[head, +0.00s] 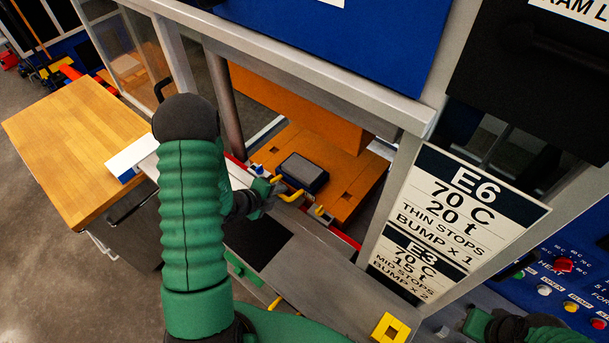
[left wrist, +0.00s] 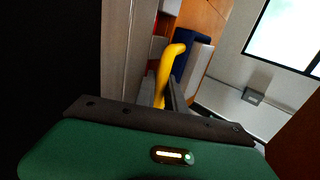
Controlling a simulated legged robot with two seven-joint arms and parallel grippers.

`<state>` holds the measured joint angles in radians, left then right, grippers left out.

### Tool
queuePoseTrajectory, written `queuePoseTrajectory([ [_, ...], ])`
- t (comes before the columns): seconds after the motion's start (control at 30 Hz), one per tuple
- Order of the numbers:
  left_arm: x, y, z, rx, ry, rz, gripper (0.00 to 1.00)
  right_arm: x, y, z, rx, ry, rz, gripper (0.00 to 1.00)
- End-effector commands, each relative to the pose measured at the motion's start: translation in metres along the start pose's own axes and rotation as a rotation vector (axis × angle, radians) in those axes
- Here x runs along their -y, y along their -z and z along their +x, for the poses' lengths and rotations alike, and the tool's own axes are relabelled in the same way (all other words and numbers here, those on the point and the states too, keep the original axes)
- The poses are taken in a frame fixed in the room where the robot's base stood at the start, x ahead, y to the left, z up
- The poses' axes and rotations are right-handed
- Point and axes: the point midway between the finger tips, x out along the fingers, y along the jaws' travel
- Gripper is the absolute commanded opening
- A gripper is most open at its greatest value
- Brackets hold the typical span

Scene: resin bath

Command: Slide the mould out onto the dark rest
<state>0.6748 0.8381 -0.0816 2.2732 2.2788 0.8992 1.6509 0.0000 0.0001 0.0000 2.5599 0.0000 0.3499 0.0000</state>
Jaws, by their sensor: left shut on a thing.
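The mould (head: 303,173), a dark blue block with a grey top, sits on the orange lower platen inside the press. Yellow handles stick out at its front. My left gripper (head: 266,190) is at the front of the mould, shut on a yellow handle (head: 290,195). The left wrist view shows the yellow handle (left wrist: 166,72) at the finger and the blue and grey mould (left wrist: 195,62) just behind it. The dark rest (head: 256,238) is a black patch on the grey shelf in front of the press, partly hidden by my left arm. My right gripper (head: 479,322) is at the lower right, its fingers unclear.
An orange upper block (head: 300,105) hangs above the mould. Grey press posts (head: 222,95) stand on both sides of the opening. A wooden table (head: 75,140) is at the left. A yellow square piece (head: 390,328) lies on the shelf at the front right.

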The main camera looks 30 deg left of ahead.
Motion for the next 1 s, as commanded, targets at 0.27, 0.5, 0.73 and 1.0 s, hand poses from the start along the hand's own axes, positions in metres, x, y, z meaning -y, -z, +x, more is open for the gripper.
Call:
queuePoseTrajectory([
  [0.27,-0.022,0.001,-0.021,0.0,-0.011,-0.004,0.0,0.0,0.0,0.001,0.0,0.0,0.0,0.38],
  [0.5,-0.037,0.001,-0.038,-0.001,-0.013,-0.005,0.0,0.0,-0.001,0.002,0.0,0.0,0.0,0.38],
  [0.73,-0.043,0.001,-0.047,-0.002,-0.011,-0.003,0.0,0.0,-0.001,0.003,0.0,0.0,0.0,0.38],
  [1.0,-0.045,0.001,-0.049,-0.002,-0.011,-0.003,0.0,0.0,-0.001,0.003,0.0,0.0,0.0,0.38],
])
